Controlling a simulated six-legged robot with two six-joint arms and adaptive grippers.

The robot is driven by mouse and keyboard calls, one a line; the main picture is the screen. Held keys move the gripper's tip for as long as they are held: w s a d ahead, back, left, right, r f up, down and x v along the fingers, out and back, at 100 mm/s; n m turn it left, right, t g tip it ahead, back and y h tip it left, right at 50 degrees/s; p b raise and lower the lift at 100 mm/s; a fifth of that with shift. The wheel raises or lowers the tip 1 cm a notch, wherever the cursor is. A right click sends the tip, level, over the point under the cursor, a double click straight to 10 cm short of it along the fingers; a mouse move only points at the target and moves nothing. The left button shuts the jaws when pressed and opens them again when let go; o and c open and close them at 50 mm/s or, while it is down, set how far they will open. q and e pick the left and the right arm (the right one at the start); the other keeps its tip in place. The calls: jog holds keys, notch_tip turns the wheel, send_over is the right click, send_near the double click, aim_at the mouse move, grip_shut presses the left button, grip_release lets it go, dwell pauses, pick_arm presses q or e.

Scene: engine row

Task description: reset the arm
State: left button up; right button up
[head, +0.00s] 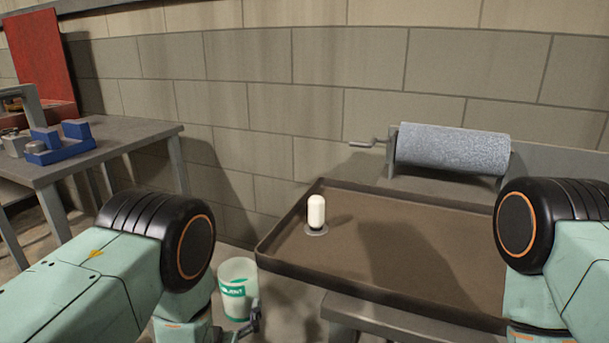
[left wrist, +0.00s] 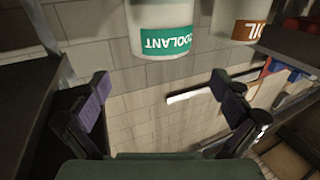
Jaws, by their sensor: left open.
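My left arm comes in from the left in the head view. A small part of my left gripper (head: 253,322) shows at the bottom, close to the white bucket. In the left wrist view my left gripper (left wrist: 160,88) has its two purple-padded fingers wide apart with nothing between them. My right arm shows at the right of the head view, bent downward; its gripper is out of view.
A white bucket with a green coolant label (head: 237,288) stands left of the brown tray (head: 400,282); an oil-labelled container (left wrist: 238,20) is beside it. A white-topped cylinder (head: 316,212) stands in the tray. A roller (head: 452,150) is behind. A bench (head: 110,148) is left.

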aim_at(241, 259)
pick_arm(q)
jog(key=w+b, duration=0.1)
jog(key=w, duration=0.2)
jog(key=w+b, duration=0.1)
jog(key=w, duration=0.3)
jog(key=w+b, duration=0.1)
jog(key=w, duration=0.2)
jog(key=shift+w+a+f, duration=0.1)
jog(key=shift+w+a, duration=0.05)
jog(key=shift+a, duration=0.1)
jog(key=shift+w, duration=0.1)
notch_tip(241, 259, up, 3)
jog(key=shift+f+p, duration=0.2)
jog(key=shift+p, duration=0.4)
jog(key=shift+r, duration=0.45)
jog(key=shift+f, duration=0.1)
jog(key=shift+f, duration=0.1)
